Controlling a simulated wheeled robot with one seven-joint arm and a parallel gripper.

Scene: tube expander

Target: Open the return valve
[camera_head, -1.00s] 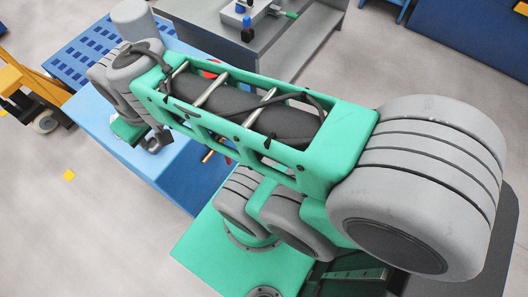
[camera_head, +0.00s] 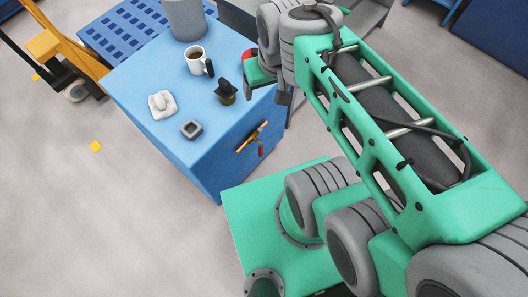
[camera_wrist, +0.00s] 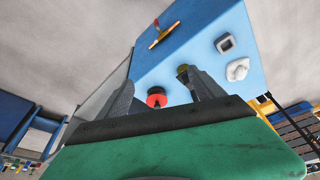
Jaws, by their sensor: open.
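The likely return valve is a short copper pipe (camera_head: 248,139) with a red lever (camera_head: 261,150) on the side of the blue cabinet (camera_head: 180,150). The pipe also shows at the top of the wrist view (camera_wrist: 167,34), with its red lever (camera_wrist: 156,23) sticking out. My gripper (camera_head: 284,95) is open and empty, at the cabinet's right edge and apart from the valve. In the wrist view its two fingers (camera_wrist: 160,76) are spread apart, with the cabinet beyond them.
On the cabinet top are a mug (camera_head: 195,61), a small dark green object (camera_head: 227,93), a white object (camera_head: 162,104), a grey square piece (camera_head: 191,128) and a grey cylinder (camera_head: 186,18). A red round thing (camera_wrist: 157,97) shows between my fingers.

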